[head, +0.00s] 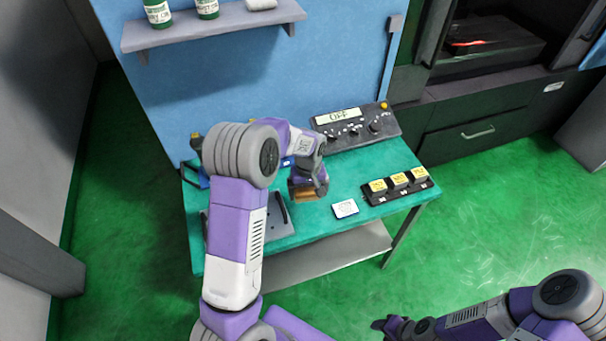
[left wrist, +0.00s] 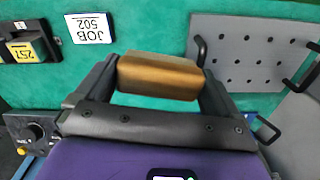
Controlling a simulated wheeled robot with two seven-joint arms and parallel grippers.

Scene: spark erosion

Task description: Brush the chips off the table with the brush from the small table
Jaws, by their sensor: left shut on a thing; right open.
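My left gripper (head: 308,191) is above the green-topped small table (head: 325,223) in the head view. It is shut on a brown wooden block (left wrist: 158,76), which looks like the brush handle. The block spans the two dark fingers in the left wrist view, and it also shows in the head view (head: 303,195). Bristles are hidden from view. My right gripper (head: 384,325) is open and empty, low at the bottom right over the green floor. No chips can be made out in either view.
The small table holds a control box (head: 357,128), a black rack with yellow-topped blocks (head: 397,186), a JOB 502 card (head: 345,208) and a grey perforated plate (left wrist: 240,75) with handles. A shelf (head: 215,27) with bottles hangs behind. A dark machine (head: 500,45) stands upper right.

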